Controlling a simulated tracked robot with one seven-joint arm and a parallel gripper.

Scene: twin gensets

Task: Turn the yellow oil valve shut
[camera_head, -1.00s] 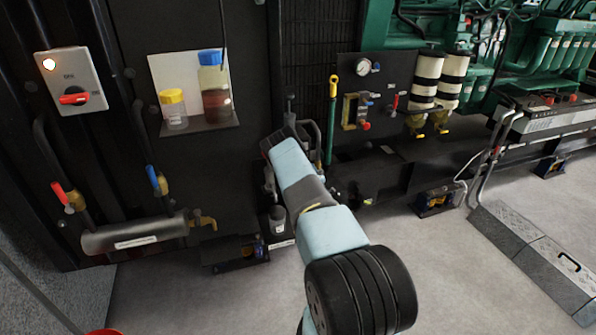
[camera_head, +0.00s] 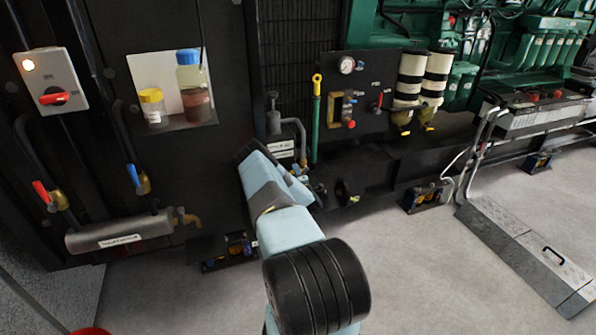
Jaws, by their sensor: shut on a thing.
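My arm reaches from the bottom centre toward the dark skid. Its light blue links (camera_head: 285,232) cover part of the scene. My gripper's fingers are hidden behind the links, so what they touch does not show. A small valve with a yellow handle (camera_head: 354,198) sits low on the skid, right of the arm. Small yellow levers (camera_head: 404,132) also sit under the black-and-white filters (camera_head: 425,80). I cannot tell which yellow part is the oil valve, or whether the arm covers it.
A gauge panel (camera_head: 372,88) and a green dipstick tube with a yellow top (camera_head: 316,110) stand behind the arm. A cylinder (camera_head: 118,233) with red and blue levers is at left. A cable ramp (camera_head: 525,255) lies at right. Grey floor is open at lower centre.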

